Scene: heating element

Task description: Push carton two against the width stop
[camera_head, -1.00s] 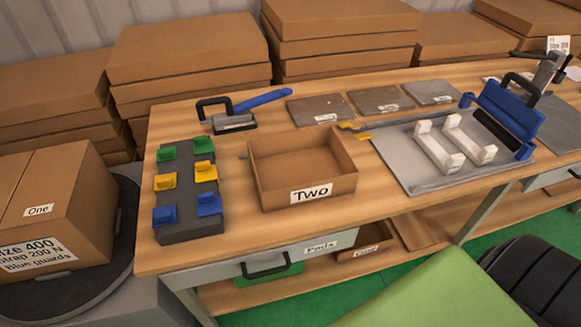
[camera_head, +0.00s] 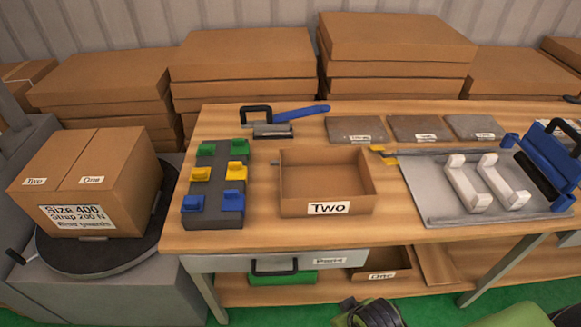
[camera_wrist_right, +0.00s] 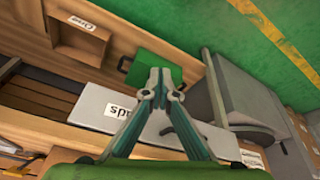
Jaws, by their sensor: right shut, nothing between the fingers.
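An open brown tray labelled "Two" (camera_head: 328,190) sits on the bench. A closed carton (camera_head: 100,170) stands on a dark round turntable (camera_head: 120,257) at the left; its top flaps read "Two" and "One", and its side label reads "Size 400, Strap 200 N, Blue guards". I cannot tell which of these is carton two, and no part is clearly marked as a width stop. My right gripper (camera_wrist_right: 162,82) has its fingertips together and empty, in front of the bench's drawer side in the right wrist view. My left gripper is out of view.
On the bench are a rack (camera_head: 213,219) of green, yellow and blue pieces, a blue-handled tool (camera_head: 274,125), flat grey plates and a metal plate fixture (camera_head: 425,193) with white brackets. Below are a drawer (camera_head: 300,262) and a shelf. Stacks of flat cartons stand behind.

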